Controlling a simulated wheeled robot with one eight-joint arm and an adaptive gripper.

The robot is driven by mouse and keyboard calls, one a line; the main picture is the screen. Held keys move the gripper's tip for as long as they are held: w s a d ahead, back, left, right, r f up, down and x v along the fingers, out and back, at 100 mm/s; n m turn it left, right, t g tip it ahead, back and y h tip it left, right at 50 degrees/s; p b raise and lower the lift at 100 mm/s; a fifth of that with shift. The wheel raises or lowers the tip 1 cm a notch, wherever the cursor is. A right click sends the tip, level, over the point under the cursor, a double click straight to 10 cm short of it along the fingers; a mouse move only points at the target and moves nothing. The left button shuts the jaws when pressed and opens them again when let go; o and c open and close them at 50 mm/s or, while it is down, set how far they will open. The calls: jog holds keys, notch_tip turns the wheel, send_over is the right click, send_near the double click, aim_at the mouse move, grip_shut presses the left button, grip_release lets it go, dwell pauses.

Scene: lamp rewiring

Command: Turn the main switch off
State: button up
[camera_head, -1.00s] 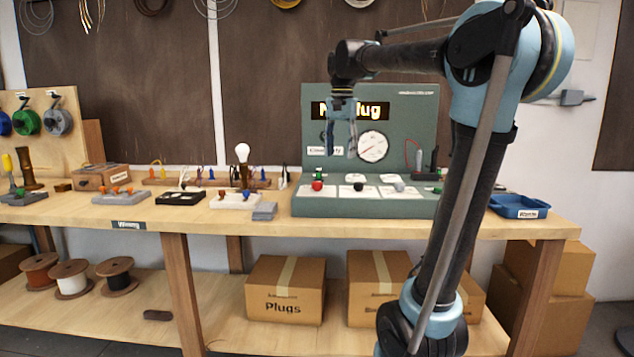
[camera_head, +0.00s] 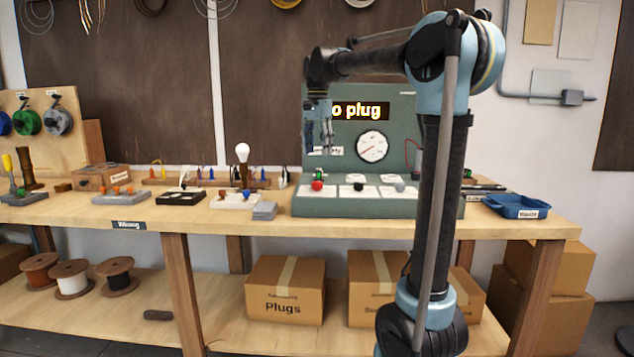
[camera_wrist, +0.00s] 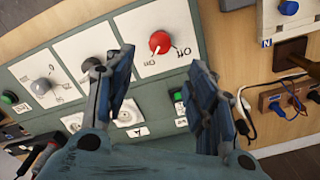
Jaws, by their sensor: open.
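The main switch appears to be a red round knob (camera_wrist: 160,42) on a white plate marked "On" and "Off" in the wrist view. Its light pointer faces the "On" side. In the head view the red knob (camera_head: 317,185) sits at the front left of the green test console (camera_head: 340,206). My gripper (camera_head: 318,148) hangs above the knob in the head view, in front of the console's upright panel. In the wrist view my gripper (camera_wrist: 163,75) is open and empty, its fingers apart with the knob showing beyond the gap. No contact shows.
A black knob (camera_head: 358,187) and a grey knob (camera_head: 399,187) stand right of the red one. The dial (camera_head: 372,147) and a display (camera_head: 360,111) reading "o plug", partly hidden, are behind. A lamp bulb (camera_head: 242,152) stands left. A blue tray (camera_head: 518,206) is far right.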

aim_at(318, 182)
notch_tip(318, 182, down, 11)
jog(key=shift+f, duration=0.1)
dwell(0.3)
jog(key=c, duration=1.1)
